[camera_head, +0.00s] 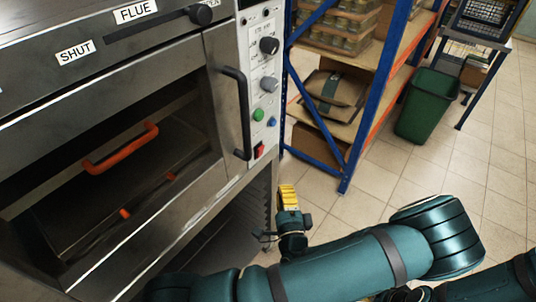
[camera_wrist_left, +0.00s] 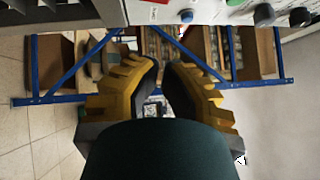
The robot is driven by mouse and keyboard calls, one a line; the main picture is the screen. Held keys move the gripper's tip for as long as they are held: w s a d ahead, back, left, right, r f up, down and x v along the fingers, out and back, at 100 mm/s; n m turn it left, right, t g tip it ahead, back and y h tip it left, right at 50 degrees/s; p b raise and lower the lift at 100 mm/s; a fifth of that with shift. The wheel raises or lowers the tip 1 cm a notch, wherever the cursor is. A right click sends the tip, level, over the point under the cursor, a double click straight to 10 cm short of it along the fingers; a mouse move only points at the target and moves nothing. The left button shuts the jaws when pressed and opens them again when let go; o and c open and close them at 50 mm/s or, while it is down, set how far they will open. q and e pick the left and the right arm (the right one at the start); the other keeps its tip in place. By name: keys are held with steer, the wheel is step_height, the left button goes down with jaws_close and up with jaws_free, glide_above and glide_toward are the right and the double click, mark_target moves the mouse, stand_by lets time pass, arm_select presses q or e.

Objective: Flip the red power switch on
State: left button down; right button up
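The red power switch (camera_head: 259,150) sits at the bottom of the oven's light control panel (camera_head: 256,60), below a green button (camera_head: 258,114) and a blue button (camera_head: 272,121). Its on or off position is too small to read. My left gripper (camera_head: 287,196), with yellow fingers, is below and right of the switch, apart from it. In the left wrist view the fingers (camera_wrist_left: 160,75) are apart with nothing between them. The panel with its blue button (camera_wrist_left: 186,16) runs along the top edge there. A dark part with yellow bits at the head view's bottom edge may be my right gripper; its fingers are unclear.
The oven's black vertical handle (camera_head: 238,112) stands out left of the panel. A blue-framed shelf (camera_head: 345,172) with boxes and jars is behind the panel to the right. A green bin (camera_head: 425,105) stands farther right. The tiled floor between is clear.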

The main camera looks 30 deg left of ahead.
arm_select(q)
glide_toward(265, 139)
steer(key=w+d, duration=0.1)
steer(key=w, duration=0.2)
steer(key=shift+w+a+r, duration=0.15)
steer(key=shift+a, duration=1.65)
arm_select(e)
steer(key=shift+w+f, duration=0.1)
steer(key=shift+f, duration=0.1)
